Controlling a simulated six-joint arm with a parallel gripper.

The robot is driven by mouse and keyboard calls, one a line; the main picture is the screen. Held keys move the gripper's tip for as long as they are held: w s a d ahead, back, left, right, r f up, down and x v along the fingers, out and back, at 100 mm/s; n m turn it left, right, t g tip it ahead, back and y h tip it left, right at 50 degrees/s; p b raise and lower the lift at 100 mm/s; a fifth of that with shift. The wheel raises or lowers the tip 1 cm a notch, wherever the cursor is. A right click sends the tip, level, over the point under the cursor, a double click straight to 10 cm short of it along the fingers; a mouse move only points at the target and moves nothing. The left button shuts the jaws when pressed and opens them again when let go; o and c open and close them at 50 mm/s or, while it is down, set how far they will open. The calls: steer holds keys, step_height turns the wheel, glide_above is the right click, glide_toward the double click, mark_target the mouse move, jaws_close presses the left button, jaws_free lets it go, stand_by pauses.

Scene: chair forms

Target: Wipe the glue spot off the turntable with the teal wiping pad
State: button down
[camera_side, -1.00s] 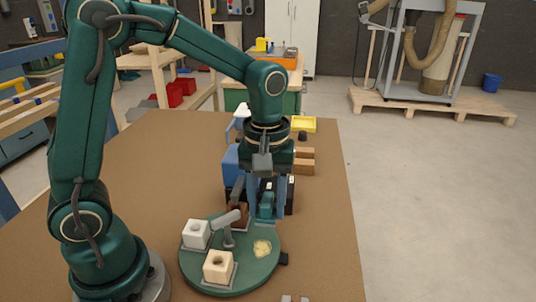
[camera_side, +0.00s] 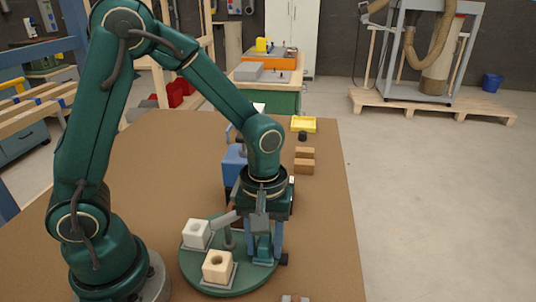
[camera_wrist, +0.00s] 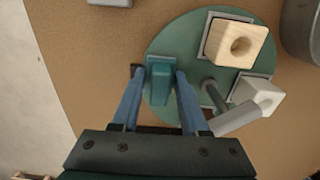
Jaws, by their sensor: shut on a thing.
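The green round turntable (camera_side: 228,283) stands on the brown table near my base and also shows in the wrist view (camera_wrist: 190,38). My gripper (camera_side: 264,254) is shut on the teal wiping pad (camera_side: 263,245), over the turntable's right side. In the wrist view the pad (camera_wrist: 160,80) sits between the blue fingertips (camera_wrist: 158,84) and covers that part of the disc. Whether the pad touches the surface is hard to tell. The glue spot is hidden now behind or under the pad and gripper.
A light wooden block with a hole (camera_side: 217,266) and a white block (camera_side: 196,233) sit in holders on the turntable. A grey clamp arm (camera_side: 224,219) stands between them and my gripper. A blue object (camera_side: 233,165), brown blocks (camera_side: 304,160) and a yellow tray (camera_side: 303,124) lie farther back.

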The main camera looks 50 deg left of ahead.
steer(key=shift+s+d, duration=0.35)
steer(key=shift+s, duration=0.05)
steer(key=shift+w+a, duration=1.65)
steer(key=shift+a, duration=0.05)
steer(key=shift+s+d, duration=1.75)
steer(key=shift+d, duration=0.05)
step_height(320, 180, up, 2)
steer(key=shift+w+r, duration=0.1)
steer(key=shift+r, duration=3)
steer(key=shift+r, duration=0.1)
